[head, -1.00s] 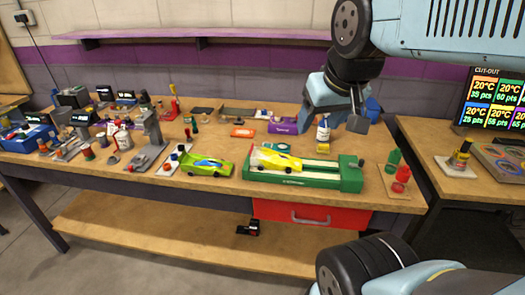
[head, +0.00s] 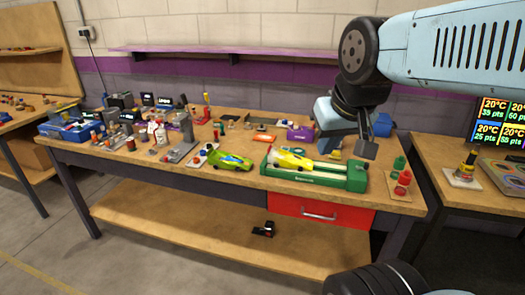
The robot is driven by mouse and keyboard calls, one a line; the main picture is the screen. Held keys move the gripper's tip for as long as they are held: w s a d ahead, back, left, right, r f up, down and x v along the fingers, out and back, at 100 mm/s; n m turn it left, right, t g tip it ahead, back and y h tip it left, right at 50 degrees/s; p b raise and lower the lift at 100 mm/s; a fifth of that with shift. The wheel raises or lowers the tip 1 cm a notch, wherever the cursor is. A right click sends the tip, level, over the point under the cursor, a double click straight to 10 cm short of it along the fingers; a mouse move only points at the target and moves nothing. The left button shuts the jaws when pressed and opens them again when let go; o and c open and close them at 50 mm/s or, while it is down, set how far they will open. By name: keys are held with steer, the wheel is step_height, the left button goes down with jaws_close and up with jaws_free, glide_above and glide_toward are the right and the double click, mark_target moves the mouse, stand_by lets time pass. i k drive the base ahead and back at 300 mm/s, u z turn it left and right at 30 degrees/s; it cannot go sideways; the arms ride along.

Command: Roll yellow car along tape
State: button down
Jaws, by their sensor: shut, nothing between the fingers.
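The yellow car (head: 290,159) sits on the left part of a green box-like unit (head: 330,178) with a light top strip, near the front edge of the workbench. The light strip runs right from the car; I cannot tell whether it is the tape. A green and yellow car (head: 231,161) stands to the left, on the bench. My gripper (head: 367,150) hangs above the right end of the green unit, to the right of the yellow car and apart from it. It is shut and empty.
A purple box (head: 300,134) lies behind the green unit. Tools and small parts crowd the left. A red drawer (head: 318,211) is under the bench top. A shelf (head: 225,52) runs along the wall.

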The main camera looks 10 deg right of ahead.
mark_target(291, 158)
steer(key=u, duration=0.95)
steer(key=i, duration=0.9)
steer(key=z, duration=1.55)
steer(key=k, duration=0.45)
steer(key=u, duration=0.1)
steer(key=i, duration=0.45)
steer(key=u, duration=0.1)
